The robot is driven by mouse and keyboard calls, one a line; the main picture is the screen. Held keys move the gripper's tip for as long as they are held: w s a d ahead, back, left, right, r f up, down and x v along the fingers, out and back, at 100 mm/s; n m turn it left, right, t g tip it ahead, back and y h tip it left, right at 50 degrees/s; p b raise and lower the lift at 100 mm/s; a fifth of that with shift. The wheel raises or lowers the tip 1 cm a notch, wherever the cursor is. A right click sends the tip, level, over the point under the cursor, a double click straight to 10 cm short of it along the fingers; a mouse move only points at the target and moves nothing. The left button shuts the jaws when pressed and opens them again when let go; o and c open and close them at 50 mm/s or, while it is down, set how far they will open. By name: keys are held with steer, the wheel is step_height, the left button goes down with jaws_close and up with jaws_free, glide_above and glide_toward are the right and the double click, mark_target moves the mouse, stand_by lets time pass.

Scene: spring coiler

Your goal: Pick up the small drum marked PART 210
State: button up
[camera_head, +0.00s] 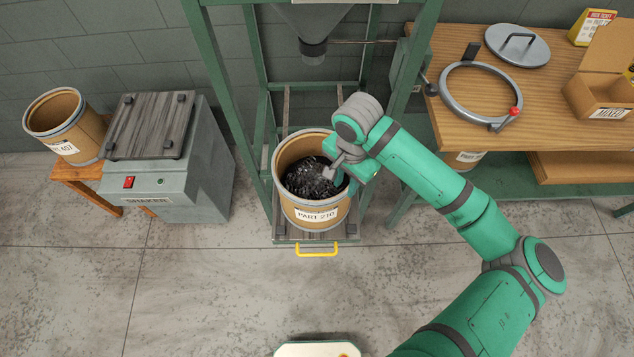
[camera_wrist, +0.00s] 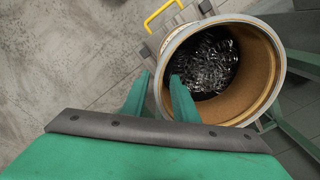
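The small drum marked PART 210 (camera_head: 305,215) stands open and upright on a low slatted platform (camera_head: 290,236) inside the green frame, its label facing front. Dark metal pieces, seemingly springs, lie inside it; the drum also shows in the wrist view (camera_wrist: 262,75). My gripper (camera_head: 336,170) is at the drum's right rim in the head view. In the wrist view its two fingers (camera_wrist: 160,77) are spread apart, one outside the wall and one over the inside. The gripper looks open; contact with the rim cannot be made out.
A funnel (camera_head: 313,45) hangs above and behind the drum. A yellow handle (camera_head: 317,250) sticks out in front. At left are a shaker (camera_head: 165,180) and another drum (camera_head: 88,138) on a stool. A bench (camera_head: 455,40) at right holds a lid, a clamp ring and a MIXED box. The front floor is clear.

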step_height(320, 180, down, 10)
steer(key=shift+w+d, duration=0.3)
steer(key=shift+w, duration=0.15)
steer(key=shift+r, duration=0.15)
jaws_close()
stand_by(1.3)
